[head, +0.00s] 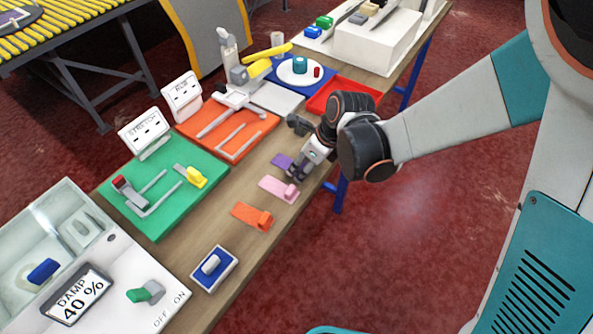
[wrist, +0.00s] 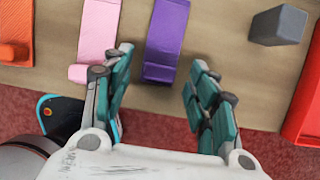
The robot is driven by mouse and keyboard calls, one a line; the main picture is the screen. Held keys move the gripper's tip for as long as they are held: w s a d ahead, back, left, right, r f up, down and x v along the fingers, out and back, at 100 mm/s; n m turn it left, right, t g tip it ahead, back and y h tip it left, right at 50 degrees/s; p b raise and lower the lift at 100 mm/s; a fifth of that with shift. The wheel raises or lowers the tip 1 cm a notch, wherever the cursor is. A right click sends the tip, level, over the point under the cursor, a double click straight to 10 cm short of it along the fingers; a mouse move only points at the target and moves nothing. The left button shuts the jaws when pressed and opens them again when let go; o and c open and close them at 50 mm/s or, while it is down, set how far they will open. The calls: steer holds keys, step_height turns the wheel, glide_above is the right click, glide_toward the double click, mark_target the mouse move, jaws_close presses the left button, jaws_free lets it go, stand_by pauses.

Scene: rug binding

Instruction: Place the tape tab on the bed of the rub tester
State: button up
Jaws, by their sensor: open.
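My gripper (head: 297,175) is open and empty, low over the front edge of the table. In the wrist view its two fingers (wrist: 158,75) stand apart, with a purple tab (wrist: 166,38) ahead in the gap between them. The purple tab also shows in the head view (head: 282,161), partly behind the gripper. A pink tab (head: 279,188) lies beside it and an orange tab (head: 251,215) lies farther along; the task does not say which is meant. The rub tester, by the RUB sign (head: 182,96), stands on an orange base (head: 199,119) with grey bars (head: 241,139).
A green base (head: 163,215) with a STRETCH sign (head: 145,131) holds a yellow tab (head: 194,178). A grey block (wrist: 278,25) and a red tray (head: 330,97) lie right of the purple tab. A blue-and-white pad (head: 226,277) lies near the front.

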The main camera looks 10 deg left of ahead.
steer(key=shift+f, duration=0.1)
steer(key=shift+c, duration=0.3)
steer(key=c, duration=1)
step_height(320, 180, up, 20)
steer(key=p, duration=1.4)
steer(key=w+d+f+n+g+h, duration=0.1)
steer(key=d+f+n+g, duration=0.1)
steer(key=d+n, duration=0.5)
steer(key=w+d+f+n+g+h+b, duration=0.1)
steer(key=w+d+f+n+g, duration=0.1)
steer(key=d+n, duration=0.6)
steer(key=w+d+f+n+g+h, duration=0.2)
steer(key=d+f+n, duration=0.2)
steer(key=d, duration=0.9)
steer(key=shift+d+n, duration=0.25)
steer(key=shift+n, duration=1.45)
